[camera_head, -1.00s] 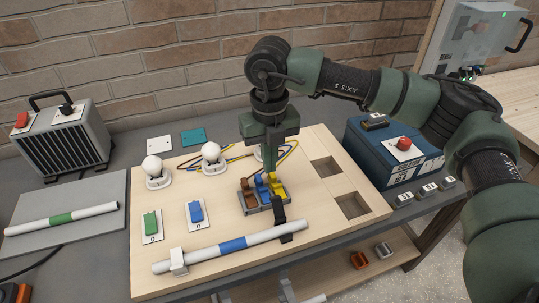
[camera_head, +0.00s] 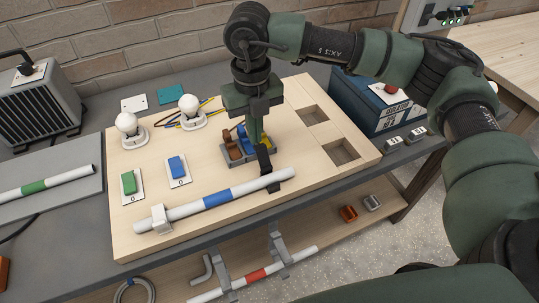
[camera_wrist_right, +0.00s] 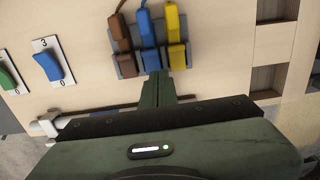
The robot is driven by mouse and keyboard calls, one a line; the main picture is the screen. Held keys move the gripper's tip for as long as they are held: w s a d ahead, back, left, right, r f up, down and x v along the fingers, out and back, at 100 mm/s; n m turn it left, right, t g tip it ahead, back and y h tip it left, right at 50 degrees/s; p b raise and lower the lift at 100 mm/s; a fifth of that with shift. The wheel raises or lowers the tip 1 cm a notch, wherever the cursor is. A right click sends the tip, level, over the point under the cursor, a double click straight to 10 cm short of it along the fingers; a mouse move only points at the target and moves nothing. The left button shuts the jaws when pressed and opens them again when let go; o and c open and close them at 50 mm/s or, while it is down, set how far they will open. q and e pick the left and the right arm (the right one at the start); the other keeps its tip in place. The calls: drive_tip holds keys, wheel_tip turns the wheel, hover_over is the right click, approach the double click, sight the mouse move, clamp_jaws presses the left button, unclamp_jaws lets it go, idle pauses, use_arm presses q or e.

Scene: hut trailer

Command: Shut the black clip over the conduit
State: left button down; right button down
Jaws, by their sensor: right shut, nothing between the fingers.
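The black clip (camera_head: 265,160) is at the right end of the white conduit (camera_head: 185,207), which has a blue band. Its strap stands up, tilted, behind the conduit, and does not lie over it. A white clip (camera_head: 160,218) is at the conduit's left end. My right gripper (camera_head: 258,139) is shut and empty, just behind the black clip's raised strap, by the terminal block; I cannot tell whether it touches the strap. In the right wrist view the gripper (camera_wrist_right: 160,82) points at the terminal block, and my own wrist hides the black clip. My left gripper is out of view.
The terminal block with brown, blue and yellow levers (camera_head: 235,150) sits close to the gripper. White bulbs (camera_head: 128,123), a green switch (camera_head: 129,183) and a blue switch (camera_head: 177,167) are to the left. A blue isolator box (camera_head: 365,103) stands behind right. The board's front right is clear.

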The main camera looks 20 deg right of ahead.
drive_tip(key=shift+s+d+b, duration=0.1)
drive_tip(key=shift+s+b, duration=0.6)
drive_tip(key=shift+s, duration=2.9)
drive_tip(key=r+p, duration=0.2)
drive_tip(key=r, duration=0.3)
drive_tip(key=shift+w, duration=0.2)
drive_tip(key=shift+s, duration=0.15)
drive_tip(key=shift+s, duration=0.9)
drive_tip(key=shift+r, duration=0.2)
drive_tip(key=shift+r+p, duration=1.35)
drive_tip(key=shift+r, duration=1.5)
